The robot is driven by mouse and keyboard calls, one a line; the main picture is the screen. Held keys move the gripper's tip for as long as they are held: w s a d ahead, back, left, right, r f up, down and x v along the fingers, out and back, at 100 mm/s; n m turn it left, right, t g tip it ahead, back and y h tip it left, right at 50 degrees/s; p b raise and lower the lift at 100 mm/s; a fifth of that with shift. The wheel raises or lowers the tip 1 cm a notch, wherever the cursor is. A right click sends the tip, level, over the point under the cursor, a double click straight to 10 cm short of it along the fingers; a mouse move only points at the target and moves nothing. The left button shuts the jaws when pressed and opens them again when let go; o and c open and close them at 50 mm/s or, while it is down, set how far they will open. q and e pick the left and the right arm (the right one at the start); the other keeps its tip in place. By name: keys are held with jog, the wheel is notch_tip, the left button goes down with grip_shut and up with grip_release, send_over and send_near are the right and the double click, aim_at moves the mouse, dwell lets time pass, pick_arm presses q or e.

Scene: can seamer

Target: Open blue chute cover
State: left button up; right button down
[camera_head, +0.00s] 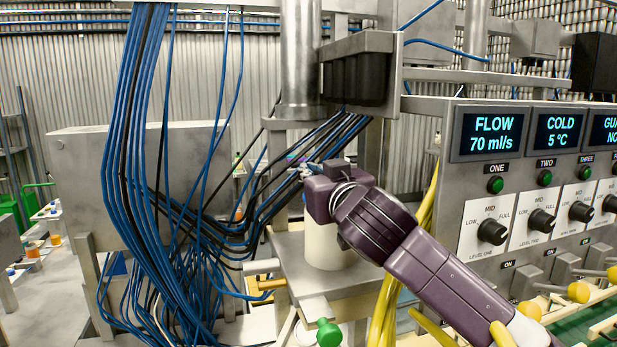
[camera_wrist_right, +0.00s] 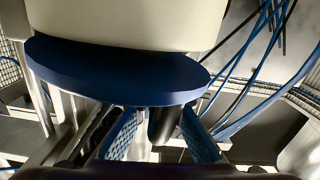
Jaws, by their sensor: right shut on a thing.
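The blue chute cover (camera_wrist_right: 115,75) shows large in the right wrist view as a round blue disc against a pale cylinder (camera_wrist_right: 130,25). A dark stub (camera_wrist_right: 163,125) stands out from the disc. My right gripper (camera_wrist_right: 163,120) has its two blue-padded fingers on either side of this stub and is shut on it. In the head view my right gripper (camera_head: 308,168) is just above a white cylinder (camera_head: 328,245) on a metal stand. The cover is mostly hidden there by my purple wrist. My left gripper is not in view.
A hanging bundle of blue cables (camera_head: 150,150) is left of my right gripper, with dark cables close behind it. A metal column (camera_head: 300,60) with a dark block (camera_head: 355,78) stands above. A control panel (camera_head: 535,150) with knobs is to the right.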

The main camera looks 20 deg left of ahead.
jog(key=shift+w+d+r+m, duration=0.2)
jog(key=shift+d+r+m, duration=0.1)
jog(key=shift+r+m, duration=0.25)
jog(key=shift+w+d+r+m, duration=0.25)
jog(key=shift+r+m, duration=0.1)
jog(key=shift+m, duration=0.3)
jog(key=shift+w+d+r+m, duration=0.2)
jog(key=shift+d+r+m, duration=0.2)
jog(key=shift+m, duration=0.2)
jog(key=shift+w+d+r+m, duration=0.2)
jog(key=shift+d+r+m, duration=0.1)
jog(key=shift+r+m, duration=0.25)
jog(key=shift+w+d+r, duration=0.2)
jog(key=shift+w+d, duration=0.05)
jog(key=shift+d, duration=0.1)
